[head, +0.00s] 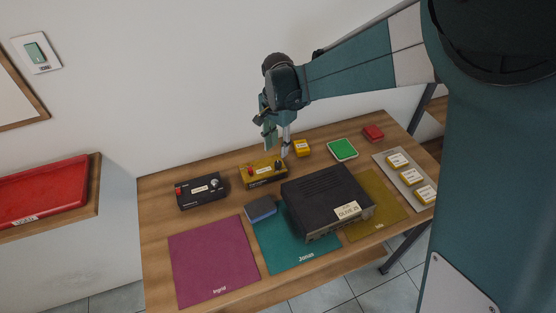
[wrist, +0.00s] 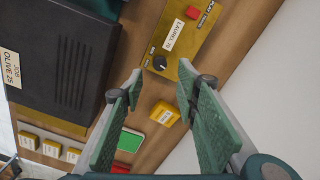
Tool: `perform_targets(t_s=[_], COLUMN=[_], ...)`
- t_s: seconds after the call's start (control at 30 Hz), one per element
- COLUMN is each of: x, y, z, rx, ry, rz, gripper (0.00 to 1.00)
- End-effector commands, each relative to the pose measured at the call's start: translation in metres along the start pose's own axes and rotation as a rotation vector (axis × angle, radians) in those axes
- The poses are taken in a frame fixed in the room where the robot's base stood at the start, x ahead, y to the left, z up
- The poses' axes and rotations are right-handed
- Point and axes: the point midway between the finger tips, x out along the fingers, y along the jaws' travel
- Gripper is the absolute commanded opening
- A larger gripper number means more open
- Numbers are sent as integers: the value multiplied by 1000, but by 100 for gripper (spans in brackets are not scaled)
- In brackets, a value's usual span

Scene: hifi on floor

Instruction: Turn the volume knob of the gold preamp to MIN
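The gold preamp (head: 260,176) stands near the back of the wooden table, with a red part at its left end and a dark round knob near its right end. In the wrist view the preamp (wrist: 205,46) lies beyond my fingertips, with a pale label, a red part and the black knob (wrist: 160,62) showing a light pointer line. Small labels by the knob are too small to read. My gripper (head: 278,149) is above the preamp's right end. In the wrist view my gripper (wrist: 161,70) is open and empty, with its fingertips either side of the knob in the picture; contact cannot be told.
A black preamp (head: 187,198) stands left of the gold one. A large dark unit (head: 318,187) stands in front, right. A small yellow box (head: 302,148) and a green item (head: 342,149) lie to the right. Magenta (head: 210,260) and teal (head: 290,255) mats cover the front.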

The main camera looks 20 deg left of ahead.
Motion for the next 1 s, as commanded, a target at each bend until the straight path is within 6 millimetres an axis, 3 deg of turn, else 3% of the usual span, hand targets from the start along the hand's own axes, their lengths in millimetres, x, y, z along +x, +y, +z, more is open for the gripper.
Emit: perform_targets(t_s=[0.27,0.8,1.0], x=[8,64,75], y=[0,0,0], z=[0,0,0], rx=[0,0,0], ry=[0,0,0], rz=[0,0,0], gripper=[31,31,31])
